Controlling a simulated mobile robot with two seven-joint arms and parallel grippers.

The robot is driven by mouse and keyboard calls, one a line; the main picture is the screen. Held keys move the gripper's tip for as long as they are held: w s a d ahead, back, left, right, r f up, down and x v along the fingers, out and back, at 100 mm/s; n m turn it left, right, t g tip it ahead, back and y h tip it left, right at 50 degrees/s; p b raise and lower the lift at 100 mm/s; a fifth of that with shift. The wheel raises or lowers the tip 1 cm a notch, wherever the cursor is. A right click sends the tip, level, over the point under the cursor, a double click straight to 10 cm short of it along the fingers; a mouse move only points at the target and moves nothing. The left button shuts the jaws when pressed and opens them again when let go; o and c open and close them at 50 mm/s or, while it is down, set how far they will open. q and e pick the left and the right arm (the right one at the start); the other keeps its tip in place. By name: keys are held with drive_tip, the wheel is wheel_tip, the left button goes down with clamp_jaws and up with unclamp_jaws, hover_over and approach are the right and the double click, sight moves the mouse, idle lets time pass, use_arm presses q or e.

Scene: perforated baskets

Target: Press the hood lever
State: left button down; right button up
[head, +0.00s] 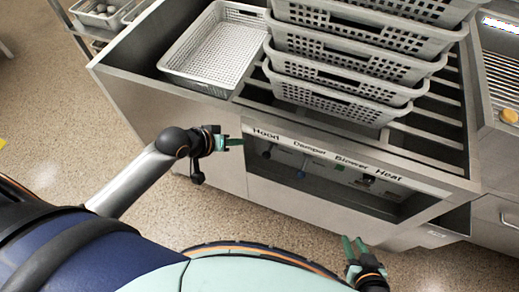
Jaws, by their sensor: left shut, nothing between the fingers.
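The hood lever (267,153) is a small dark-tipped lever under the "Hood" label (265,134), at the left end of a recessed panel in the front of a steel cabinet. My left gripper (240,141) is shut and empty. Its green fingers point right, just left of the label and the recess. In the picture a short gap separates the fingertips from the lever; I cannot tell the depth between them. My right gripper (354,244) is low in front of the cabinet, with its two green fingers apart and nothing between them.
The damper lever (300,173) is blue-tipped, and the blower (338,168) and heat (367,180) controls lie further right. A stack of grey perforated baskets (350,72) and a single mesh basket (205,84) sit on the cabinet (140,100).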

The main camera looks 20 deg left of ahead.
sight(269, 150)
use_arm(q)
drive_tip(key=shift+f, duration=0.1)
